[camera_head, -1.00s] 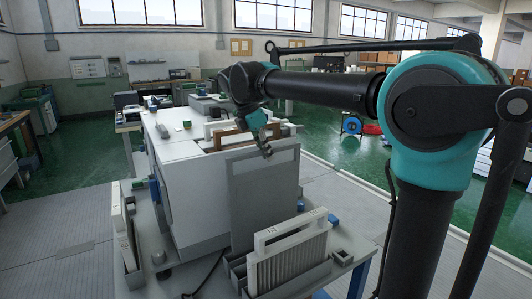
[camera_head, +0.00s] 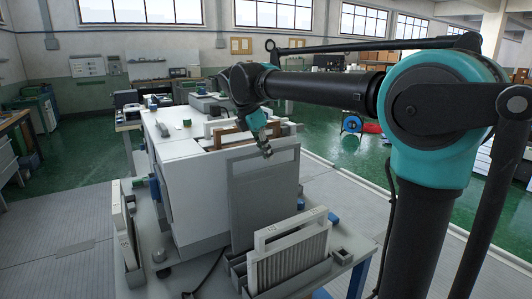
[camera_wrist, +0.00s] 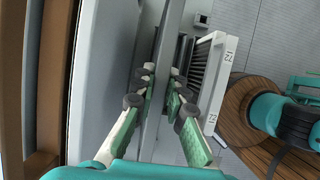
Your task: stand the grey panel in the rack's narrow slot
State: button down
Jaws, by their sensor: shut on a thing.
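The grey panel (camera_head: 263,200) is a tall flat plate that stands upright in the head view. My gripper (camera_head: 266,151) is shut on its top edge; in the wrist view the fingers (camera_wrist: 162,84) close on either side of the thin panel (camera_wrist: 168,40). The rack (camera_head: 238,276) is at the front of the bench, below the panel. A white-framed pleated filter (camera_head: 290,262) stands in the rack, in front of the panel. The panel's lower edge is at the rear of the rack, partly hidden by the filter; I cannot tell whether it is inside the narrow slot.
A large white box (camera_head: 185,205) stands close behind the panel, with a brown frame (camera_head: 232,138) at its top opening. Another rack with upright filters (camera_head: 124,235) stands at the left. A cable crosses the bench front.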

aim_at(265, 168)
jog(key=shift+f, duration=1.5)
jog(key=shift+f, duration=0.4)
jog(key=shift+f, duration=1.25)
jog(key=shift+f, duration=0.7)
